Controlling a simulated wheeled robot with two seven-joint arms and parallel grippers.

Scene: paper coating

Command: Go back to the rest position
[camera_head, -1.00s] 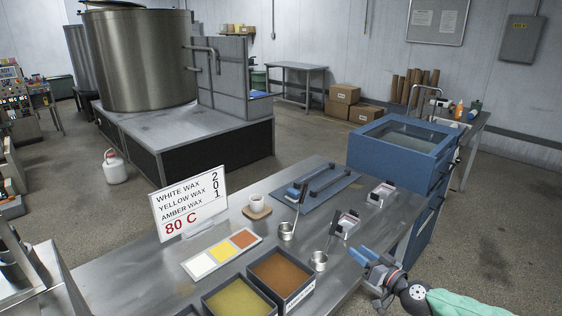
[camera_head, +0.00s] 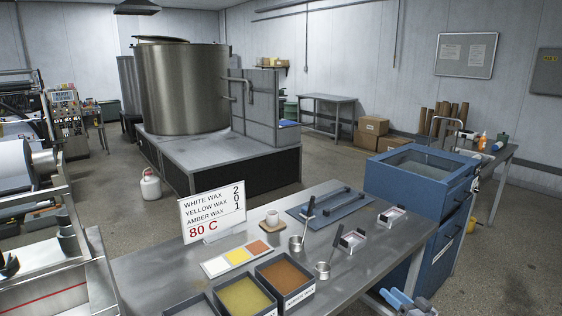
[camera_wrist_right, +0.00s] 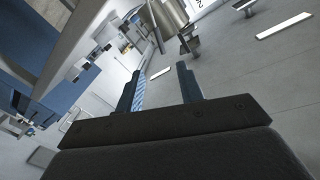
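My right gripper (camera_head: 408,302) shows at the bottom edge of the head view, to the right of the steel table's front edge, with only its blue fingers and part of its body in frame. In the right wrist view its two fingers (camera_wrist_right: 160,84) stand apart with nothing held between them, so it is open and empty. My left gripper is in neither view.
The steel table (camera_head: 350,272) carries wax trays (camera_head: 284,277), small metal cups (camera_head: 296,244), a sign (camera_head: 212,212) and a blue plate with bar handles (camera_head: 331,207). A blue tank cabinet (camera_head: 420,182) stands at its right end. The floor right of it is clear.

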